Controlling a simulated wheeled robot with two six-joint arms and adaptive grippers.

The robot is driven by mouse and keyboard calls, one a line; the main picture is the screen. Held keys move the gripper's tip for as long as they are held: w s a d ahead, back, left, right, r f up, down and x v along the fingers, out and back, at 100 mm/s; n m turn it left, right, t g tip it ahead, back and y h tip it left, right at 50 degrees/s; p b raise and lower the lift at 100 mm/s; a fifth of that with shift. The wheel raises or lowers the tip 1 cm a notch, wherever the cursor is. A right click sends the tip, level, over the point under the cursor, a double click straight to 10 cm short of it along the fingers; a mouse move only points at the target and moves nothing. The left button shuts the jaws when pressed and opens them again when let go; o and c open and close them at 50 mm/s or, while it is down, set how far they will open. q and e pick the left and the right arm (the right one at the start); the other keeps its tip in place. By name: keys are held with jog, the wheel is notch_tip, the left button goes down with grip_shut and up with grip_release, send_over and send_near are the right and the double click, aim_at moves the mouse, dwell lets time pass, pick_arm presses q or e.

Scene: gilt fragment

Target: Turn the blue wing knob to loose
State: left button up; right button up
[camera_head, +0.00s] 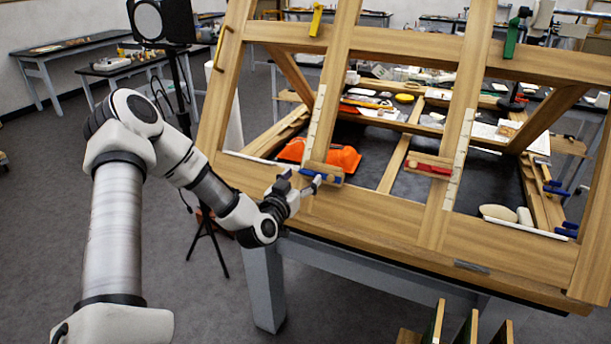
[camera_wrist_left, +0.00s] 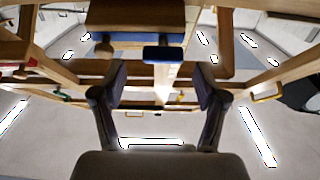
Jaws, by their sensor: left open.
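The blue wing knob (camera_head: 322,176) sits on a small wooden block low on the left upright of the wooden frame. In the left wrist view the blue wing knob (camera_wrist_left: 165,53) is a short flat bar lying across the picture, just beyond and between the fingertips. My left gripper (camera_head: 301,181) is open in front of the knob, its dark fingers apart. In the left wrist view the open left gripper (camera_wrist_left: 161,80) has a finger on each side, with a gap to the knob. I cannot see any contact. My right gripper is not in view.
A red knob (camera_head: 432,168), a yellow one (camera_head: 316,20) and a green one (camera_head: 511,37) are on other parts of the wooden frame (camera_head: 380,215). An orange object (camera_head: 325,156) lies on the dark table behind. Wooden uprights flank the knob area.

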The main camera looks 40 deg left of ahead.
aim_at(308, 173)
pick_arm(q)
jog(key=x, duration=0.2)
jog(key=shift+w+a+f, duration=0.2)
jog(key=shift+w+a, duration=0.1)
jog(key=shift+a, duration=0.1)
jog(key=shift+s+d+r, duration=0.1)
jog(key=shift+d+r, duration=0.05)
jog(key=c, duration=1.2)
jog(key=shift+o, duration=0.2)
